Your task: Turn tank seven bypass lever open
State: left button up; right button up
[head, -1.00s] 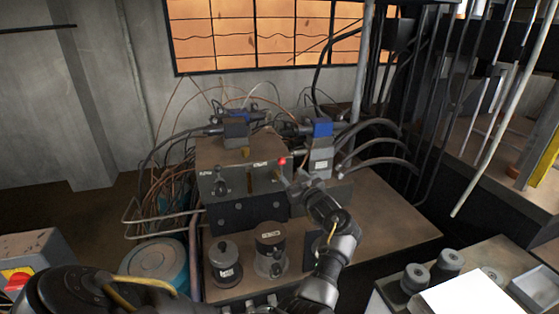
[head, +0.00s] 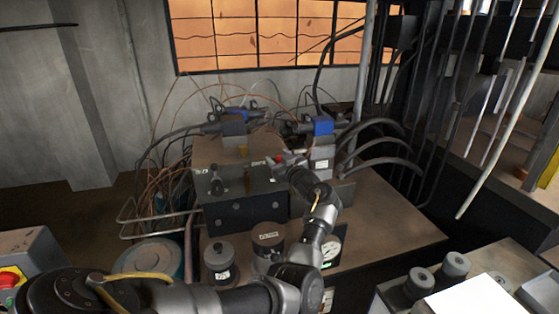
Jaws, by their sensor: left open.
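A metal hydraulic unit (head: 222,158) stands on a brown bench. Its front carries a black-knobbed control (head: 216,184), a short brownish lever (head: 247,180) and a red-tipped lever (head: 279,158) at the right end. White labels sit by them, too small to read, so I cannot tell which is marked tank seven bypass. My left gripper (head: 284,164) is open at the red-tipped lever, on its right side, and partly hides the lever's shaft. I cannot tell whether the fingers touch it. My right gripper is out of view.
Two dark cylindrical caps (head: 268,236) stand in front of the unit, beside a round gauge (head: 331,248). Hoses (head: 378,150) and blue-topped valves (head: 323,126) crowd behind. The bench's right part (head: 385,225) is clear. A red button box (head: 12,277) is at left.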

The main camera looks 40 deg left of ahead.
pick_arm(q)
jog(key=shift+a, duration=0.35)
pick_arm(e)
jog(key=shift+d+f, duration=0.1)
pick_arm(q)
grip_shut()
